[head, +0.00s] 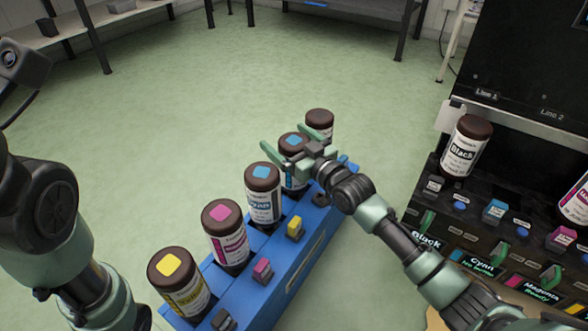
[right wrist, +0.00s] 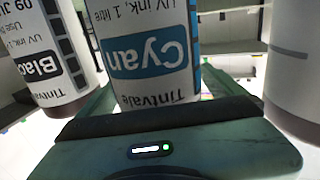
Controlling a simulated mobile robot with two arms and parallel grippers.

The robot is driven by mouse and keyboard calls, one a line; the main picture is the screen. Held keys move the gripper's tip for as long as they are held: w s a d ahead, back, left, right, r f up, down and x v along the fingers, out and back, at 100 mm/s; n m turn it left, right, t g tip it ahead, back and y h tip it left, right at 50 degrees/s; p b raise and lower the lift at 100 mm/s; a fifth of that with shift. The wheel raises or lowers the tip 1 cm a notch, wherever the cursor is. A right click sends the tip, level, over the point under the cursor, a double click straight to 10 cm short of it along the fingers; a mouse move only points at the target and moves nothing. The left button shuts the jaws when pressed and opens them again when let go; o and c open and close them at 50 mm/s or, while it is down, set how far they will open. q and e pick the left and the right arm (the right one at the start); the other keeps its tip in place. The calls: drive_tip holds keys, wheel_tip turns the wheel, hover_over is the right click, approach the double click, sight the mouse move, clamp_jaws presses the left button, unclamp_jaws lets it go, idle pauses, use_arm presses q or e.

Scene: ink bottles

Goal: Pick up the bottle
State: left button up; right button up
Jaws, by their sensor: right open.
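A blue rack (head: 307,262) holds a row of white bottles with brown caps. From the near end stand a yellow bottle (head: 185,295), a magenta bottle (head: 231,250), a cyan bottle (head: 264,206) and a second blue-topped bottle (head: 293,144). A last bottle (head: 319,119) is at the far end, partly hidden. My right gripper (head: 288,142) is open with its fingers at the second blue-topped bottle. In the right wrist view, a cyan bottle (right wrist: 150,57) stands between the open fingers, its label upside down.
A Black bottle (head: 465,148) stands on the dark machine (head: 520,100) at right. Part of a magenta bottle (head: 577,205) shows at the right edge. Neighbouring bottles flank the right gripper closely, including a Black one (right wrist: 55,60). The green floor (head: 190,120) behind the rack is clear.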

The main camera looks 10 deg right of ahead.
drive_tip(key=c, duration=1.8)
drive_tip(key=shift+r, duration=0.1)
clamp_jaws()
drive_tip(key=shift+r, duration=0.1)
